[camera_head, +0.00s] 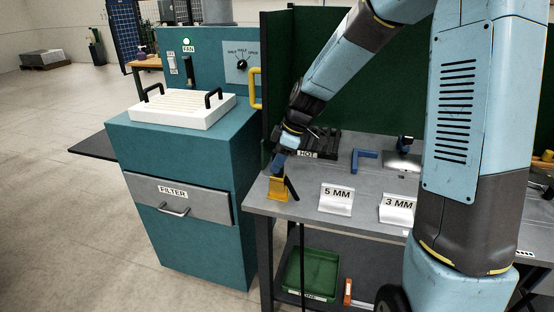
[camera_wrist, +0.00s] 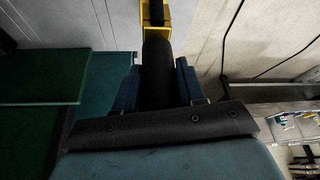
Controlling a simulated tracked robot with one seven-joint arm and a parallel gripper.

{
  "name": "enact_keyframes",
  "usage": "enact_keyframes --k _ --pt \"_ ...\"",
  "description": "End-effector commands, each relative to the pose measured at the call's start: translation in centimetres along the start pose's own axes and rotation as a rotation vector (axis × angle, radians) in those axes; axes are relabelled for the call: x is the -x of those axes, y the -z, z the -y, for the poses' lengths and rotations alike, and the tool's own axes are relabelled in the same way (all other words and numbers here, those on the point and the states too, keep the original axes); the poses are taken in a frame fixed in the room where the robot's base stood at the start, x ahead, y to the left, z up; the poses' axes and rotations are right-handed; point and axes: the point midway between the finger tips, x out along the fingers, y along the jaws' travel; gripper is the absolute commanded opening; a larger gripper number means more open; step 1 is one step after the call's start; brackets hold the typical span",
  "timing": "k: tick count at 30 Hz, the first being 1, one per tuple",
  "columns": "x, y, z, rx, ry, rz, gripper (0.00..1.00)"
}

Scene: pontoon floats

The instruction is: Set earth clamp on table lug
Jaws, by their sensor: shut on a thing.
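The earth clamp (camera_head: 278,188) looks yellow with a black handle or lever. It is at the front left corner of the grey welding table (camera_head: 250,201). My gripper (camera_head: 279,162) is above it, pointing down, with its blue fingers shut on it. In the wrist view, my gripper (camera_wrist: 158,82) has the clamp's black part between its two blue fingers, and the yellow part (camera_wrist: 155,12) of the clamp shows beyond them. I cannot tell whether the clamp touches the table. I cannot make out the table lug; it may be hidden behind the clamp.
The 5 MM (camera_head: 336,199) and 3 MM (camera_head: 398,208) holders lie along the table front. A blue square (camera_head: 364,158) lies behind them. A green bin (camera_head: 310,277) sits on the lower shelf.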

Motion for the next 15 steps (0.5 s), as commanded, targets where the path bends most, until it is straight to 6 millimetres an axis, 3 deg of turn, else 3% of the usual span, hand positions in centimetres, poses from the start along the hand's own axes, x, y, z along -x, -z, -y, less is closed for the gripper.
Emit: enact_keyframes --k 15 --pt "-1.02 -0.40 -0.03 0.000 0.000 -0.001 0.00"
